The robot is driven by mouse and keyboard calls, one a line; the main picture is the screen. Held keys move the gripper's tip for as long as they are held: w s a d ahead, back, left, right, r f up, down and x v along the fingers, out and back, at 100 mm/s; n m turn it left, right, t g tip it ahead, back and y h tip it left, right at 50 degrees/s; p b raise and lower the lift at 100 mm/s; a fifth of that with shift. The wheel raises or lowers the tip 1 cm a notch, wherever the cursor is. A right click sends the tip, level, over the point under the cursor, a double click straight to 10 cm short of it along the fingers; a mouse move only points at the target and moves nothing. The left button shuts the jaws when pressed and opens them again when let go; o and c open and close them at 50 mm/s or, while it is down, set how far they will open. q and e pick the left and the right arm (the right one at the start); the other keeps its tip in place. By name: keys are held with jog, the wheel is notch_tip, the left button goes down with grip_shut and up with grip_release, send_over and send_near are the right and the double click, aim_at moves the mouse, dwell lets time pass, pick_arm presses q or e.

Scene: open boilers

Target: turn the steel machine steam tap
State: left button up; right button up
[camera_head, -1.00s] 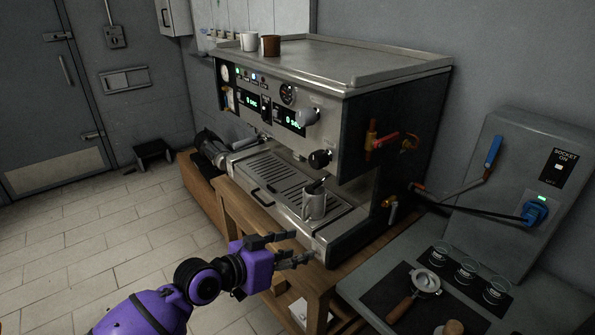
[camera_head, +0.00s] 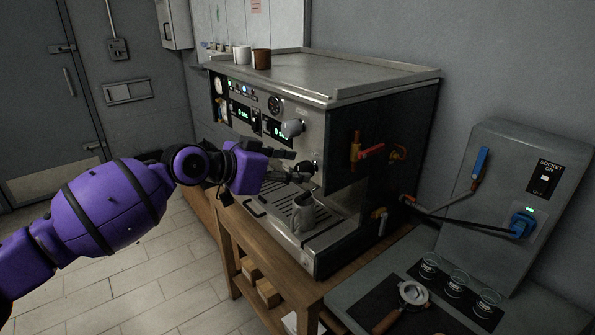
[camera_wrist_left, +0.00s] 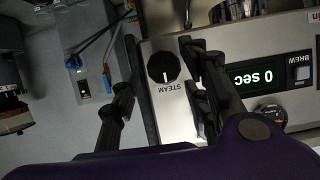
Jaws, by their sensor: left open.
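The steel machine (camera_head: 375,72) stands on a wooden bench against the wall. Its steam tap is a round black knob (camera_wrist_left: 163,67) with a white line, labelled STEAM, on the front panel in the left wrist view. In the head view my left gripper partly hides it. My left gripper (camera_head: 300,165) is open and empty at the machine's front. In the left wrist view its fingers (camera_wrist_left: 160,75) stand on either side of the knob, apart from it in the picture. I cannot tell whether the tips reach around the knob. My right gripper is out of view.
A steel mug (camera_head: 303,215) stands on the drip tray below my gripper. A pale knob (camera_head: 292,128) sticks out above it. A socket box (camera_head: 500,210) and a portafilter (camera_head: 412,293) are at the right.

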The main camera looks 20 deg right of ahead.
pick_arm(q)
jog(key=shift+x, duration=1.1)
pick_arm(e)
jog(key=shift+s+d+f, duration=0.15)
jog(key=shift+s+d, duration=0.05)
pick_arm(q)
jog(key=shift+c, duration=0.3)
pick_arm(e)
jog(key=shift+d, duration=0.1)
